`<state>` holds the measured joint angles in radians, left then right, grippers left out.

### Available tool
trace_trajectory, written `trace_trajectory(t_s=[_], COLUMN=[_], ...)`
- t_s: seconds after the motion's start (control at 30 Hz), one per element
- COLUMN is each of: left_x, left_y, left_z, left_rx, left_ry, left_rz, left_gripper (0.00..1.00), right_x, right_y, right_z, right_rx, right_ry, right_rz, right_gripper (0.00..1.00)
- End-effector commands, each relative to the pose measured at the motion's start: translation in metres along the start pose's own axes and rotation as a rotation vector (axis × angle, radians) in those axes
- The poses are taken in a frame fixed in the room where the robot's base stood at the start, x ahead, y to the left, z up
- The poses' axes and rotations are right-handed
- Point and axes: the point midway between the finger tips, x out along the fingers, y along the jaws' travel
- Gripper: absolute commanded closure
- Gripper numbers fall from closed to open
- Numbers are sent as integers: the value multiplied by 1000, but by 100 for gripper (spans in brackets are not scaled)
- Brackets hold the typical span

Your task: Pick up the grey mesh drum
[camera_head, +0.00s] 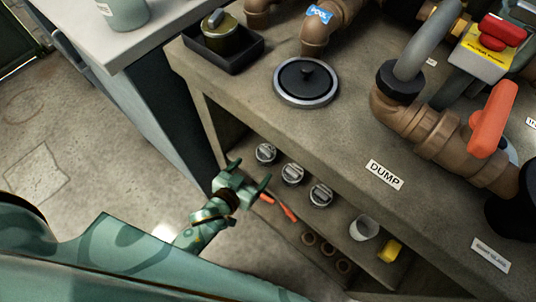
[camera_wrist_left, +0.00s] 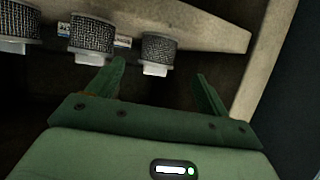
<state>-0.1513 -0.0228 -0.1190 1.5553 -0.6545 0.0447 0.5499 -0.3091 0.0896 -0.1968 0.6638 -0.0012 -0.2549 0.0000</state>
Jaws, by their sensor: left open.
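Several similar grey mesh drums with pale tops stand in a row on the shelf under the counter. The end drum (camera_head: 266,153) is closest to my left gripper; the middle drum (camera_head: 292,174) and another drum (camera_head: 321,193) stand farther right. In the left wrist view the end drum (camera_wrist_left: 158,48) appears beyond my open fingers, between their tips across the picture. My left gripper (camera_head: 249,173) is open and empty at the shelf's front, apart from the drum. My right gripper is out of view.
The shelf (camera_wrist_left: 215,35) ends at an upright panel (camera_wrist_left: 265,60). An orange-handled tool (camera_head: 285,208) lies near the gripper. A white cup (camera_head: 364,228) and a yellow item (camera_head: 390,250) are farther right. The counter (camera_head: 330,135) overhangs the shelf. Floor at left is clear.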

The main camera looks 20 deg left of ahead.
Motion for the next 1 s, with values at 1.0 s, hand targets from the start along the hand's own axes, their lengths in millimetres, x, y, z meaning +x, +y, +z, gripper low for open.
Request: trace_trajectory(t_s=[1.0], left_x=[92], left_y=[3], left_z=[-4], left_rx=[1], left_ry=[-2], left_rz=[-1], left_gripper=[49], right_x=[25], right_y=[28], right_z=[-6], right_rx=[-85], right_ry=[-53], right_rz=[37], right_gripper=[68])
